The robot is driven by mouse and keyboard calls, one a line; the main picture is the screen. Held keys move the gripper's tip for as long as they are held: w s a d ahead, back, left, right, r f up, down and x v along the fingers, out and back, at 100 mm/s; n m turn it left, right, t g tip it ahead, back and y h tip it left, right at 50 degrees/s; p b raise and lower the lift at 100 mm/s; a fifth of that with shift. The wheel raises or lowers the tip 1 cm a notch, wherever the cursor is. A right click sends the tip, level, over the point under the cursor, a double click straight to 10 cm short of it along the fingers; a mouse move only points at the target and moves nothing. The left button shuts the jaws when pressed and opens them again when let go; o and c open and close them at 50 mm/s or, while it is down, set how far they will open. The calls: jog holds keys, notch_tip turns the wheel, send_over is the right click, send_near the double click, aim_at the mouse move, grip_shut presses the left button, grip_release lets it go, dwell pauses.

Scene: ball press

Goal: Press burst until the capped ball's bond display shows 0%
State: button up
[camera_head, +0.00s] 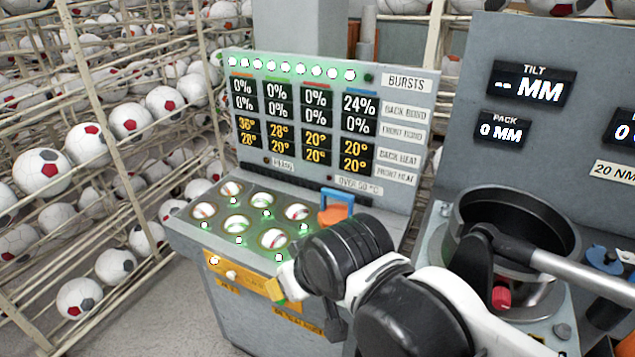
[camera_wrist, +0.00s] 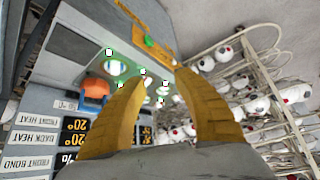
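An orange cap with a blue handle (camera_head: 335,214) sits over the right-hand back socket of the press deck; the ball under it is hidden. The cap also shows in the wrist view (camera_wrist: 96,90). The display board (camera_head: 303,125) reads 24% for back bond in the rightmost column and 0% in every other bond cell. My gripper (camera_head: 273,290) is by the yellow front strip (camera_head: 240,274) of the deck. In the wrist view its two yellow fingers (camera_wrist: 162,77) stand apart with nothing between them. A green button (camera_wrist: 149,41) shows on the strip beyond them.
Several white-and-red balls (camera_head: 274,238) sit in the other sockets. A row of lit lamps (camera_head: 287,67) tops the board, with a dark one at its right end. A round black pot (camera_head: 513,222) with a lever stands at right. Ball racks (camera_head: 110,150) fill the left.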

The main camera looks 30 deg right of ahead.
dwell(0.8)
grip_shut()
dwell(1.1)
